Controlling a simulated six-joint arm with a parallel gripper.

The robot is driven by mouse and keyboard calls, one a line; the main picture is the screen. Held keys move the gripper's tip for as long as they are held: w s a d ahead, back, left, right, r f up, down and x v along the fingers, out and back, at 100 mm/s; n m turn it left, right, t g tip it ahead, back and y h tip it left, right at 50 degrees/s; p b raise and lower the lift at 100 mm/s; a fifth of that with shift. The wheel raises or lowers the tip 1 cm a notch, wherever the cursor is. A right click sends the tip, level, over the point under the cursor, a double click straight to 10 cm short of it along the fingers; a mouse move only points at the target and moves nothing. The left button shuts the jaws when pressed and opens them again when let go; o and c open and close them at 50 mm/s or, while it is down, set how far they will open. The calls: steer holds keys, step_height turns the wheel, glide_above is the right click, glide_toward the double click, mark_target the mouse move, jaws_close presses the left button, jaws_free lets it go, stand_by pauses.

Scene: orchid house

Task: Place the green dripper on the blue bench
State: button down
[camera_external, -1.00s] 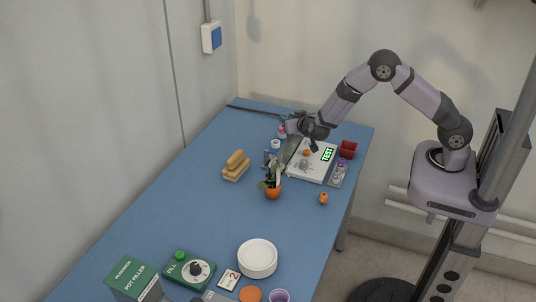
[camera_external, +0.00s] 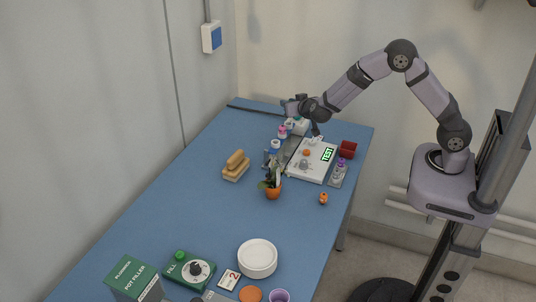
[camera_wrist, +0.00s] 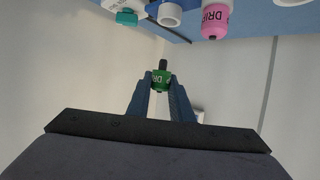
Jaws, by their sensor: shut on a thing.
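My gripper (camera_external: 291,108) is over the far end of the blue bench (camera_external: 190,210). In the wrist view my gripper (camera_wrist: 160,90) is shut on the green dripper (camera_wrist: 161,79), a small green bottle with a dark tip and white lettering. The dripper is held between the fingertips, with pale wall behind it. The bench shows along the top of the wrist view. I cannot make out the dripper in the external view.
A pink dripper (camera_wrist: 215,20) and a teal-capped bottle (camera_wrist: 127,17) stand on the bench near my gripper. A white panel marked TEST (camera_external: 311,162), a red container (camera_external: 348,149) and a potted orchid (camera_external: 272,192) are nearby. The bench's left middle is clear.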

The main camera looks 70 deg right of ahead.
steer(key=shift+r, duration=1.6)
